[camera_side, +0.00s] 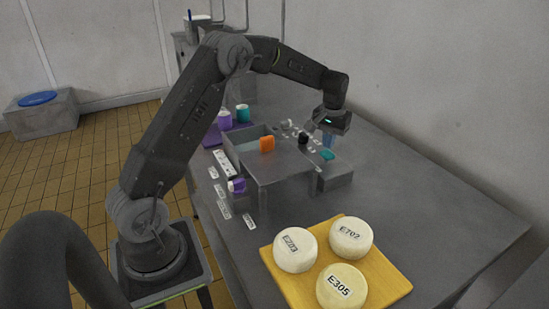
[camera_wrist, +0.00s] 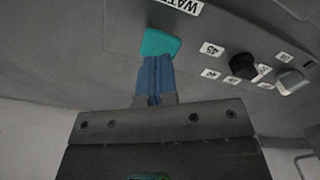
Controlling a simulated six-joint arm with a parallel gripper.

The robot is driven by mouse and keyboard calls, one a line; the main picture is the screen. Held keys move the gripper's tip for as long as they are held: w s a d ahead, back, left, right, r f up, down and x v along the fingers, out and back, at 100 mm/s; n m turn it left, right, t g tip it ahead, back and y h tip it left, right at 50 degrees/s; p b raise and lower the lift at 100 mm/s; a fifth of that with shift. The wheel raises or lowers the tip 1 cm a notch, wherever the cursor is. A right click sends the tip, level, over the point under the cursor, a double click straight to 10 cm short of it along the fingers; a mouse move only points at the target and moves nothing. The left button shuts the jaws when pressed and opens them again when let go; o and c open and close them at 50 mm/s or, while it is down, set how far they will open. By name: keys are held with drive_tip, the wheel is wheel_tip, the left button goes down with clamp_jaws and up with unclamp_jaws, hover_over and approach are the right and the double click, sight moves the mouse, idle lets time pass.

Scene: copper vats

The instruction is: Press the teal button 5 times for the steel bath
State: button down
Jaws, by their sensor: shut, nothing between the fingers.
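The teal button (camera_side: 327,155) sits on the grey control box at the right end of the steel bath. In the wrist view the teal button (camera_wrist: 160,44) lies just beyond my fingertips, below a white label reading "WATE", partly cut off. My gripper (camera_side: 329,141) points down above the button, and its blue fingers are shut with nothing between them. In the wrist view the gripper (camera_wrist: 155,64) overlaps the button's lower edge; I cannot tell whether it touches. The steel bath (camera_side: 285,165) is a grey box with an orange block (camera_side: 267,144) at its rim.
A black knob (camera_wrist: 243,66) with small number labels and a grey switch (camera_wrist: 292,81) stand right of the button. A yellow board (camera_side: 375,289) with three pale cheeses is at the front. A purple piece (camera_side: 237,185) lies left of the bath. The table's right side is clear.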

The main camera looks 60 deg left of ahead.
sight(327, 153)
drive_tip(key=shift+f, duration=1.95)
drive_tip(key=shift+r, duration=2.05)
drive_tip(key=shift+r, duration=0.15)
drive_tip(key=shift+r, duration=2.9)
